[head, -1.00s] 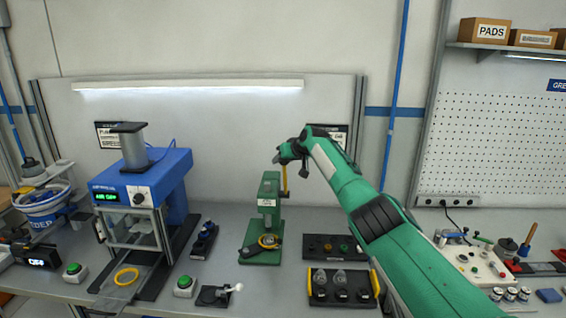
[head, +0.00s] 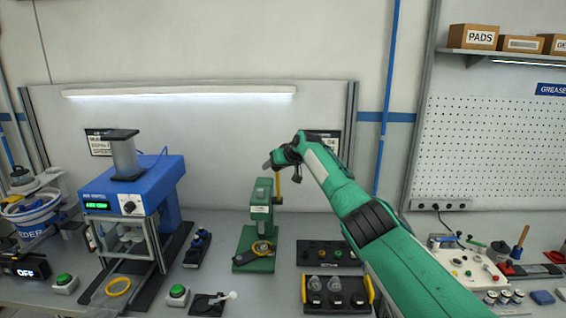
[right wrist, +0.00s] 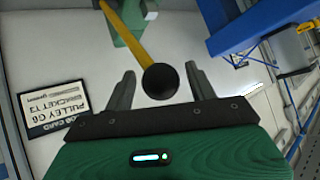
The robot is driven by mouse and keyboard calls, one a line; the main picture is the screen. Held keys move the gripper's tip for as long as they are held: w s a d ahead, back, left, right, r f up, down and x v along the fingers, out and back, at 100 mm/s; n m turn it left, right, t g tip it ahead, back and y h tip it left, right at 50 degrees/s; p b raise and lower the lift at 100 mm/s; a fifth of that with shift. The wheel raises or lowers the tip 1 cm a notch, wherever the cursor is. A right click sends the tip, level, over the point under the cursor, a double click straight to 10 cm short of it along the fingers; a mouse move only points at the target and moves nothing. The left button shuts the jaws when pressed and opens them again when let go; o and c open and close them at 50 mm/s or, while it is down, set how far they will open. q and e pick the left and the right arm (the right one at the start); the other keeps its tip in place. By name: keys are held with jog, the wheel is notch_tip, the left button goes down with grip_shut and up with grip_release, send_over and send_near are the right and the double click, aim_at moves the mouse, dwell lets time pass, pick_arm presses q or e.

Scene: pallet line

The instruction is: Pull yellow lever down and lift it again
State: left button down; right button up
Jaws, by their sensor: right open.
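The yellow lever (head: 278,189) stands about upright at the right side of the green press (head: 262,215). In the right wrist view its yellow bar (right wrist: 128,34) ends in a black ball knob (right wrist: 160,80). My right gripper (head: 271,163) is at the top of the lever. In the right wrist view its open fingers (right wrist: 160,72) stand on either side of the knob, with a gap visible on each side. My left gripper is not in view.
A blue press machine (head: 140,185) stands left of the green press. A dark tray with yellow handles (head: 337,308) lies in front at the right. Green buttons, including one (head: 177,291), sit on the bench. A wall sign (right wrist: 54,99) is behind my right gripper.

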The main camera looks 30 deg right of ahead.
jog(key=shift+b+v, duration=0.9)
jog(key=shift+v, duration=0.2)
jog(key=b+v, duration=0.4)
jog(key=v, duration=0.7)
jog(key=shift+s+b, duration=0.2)
jog(key=shift+b, duration=0.1)
jog(key=shift+d, duration=0.15)
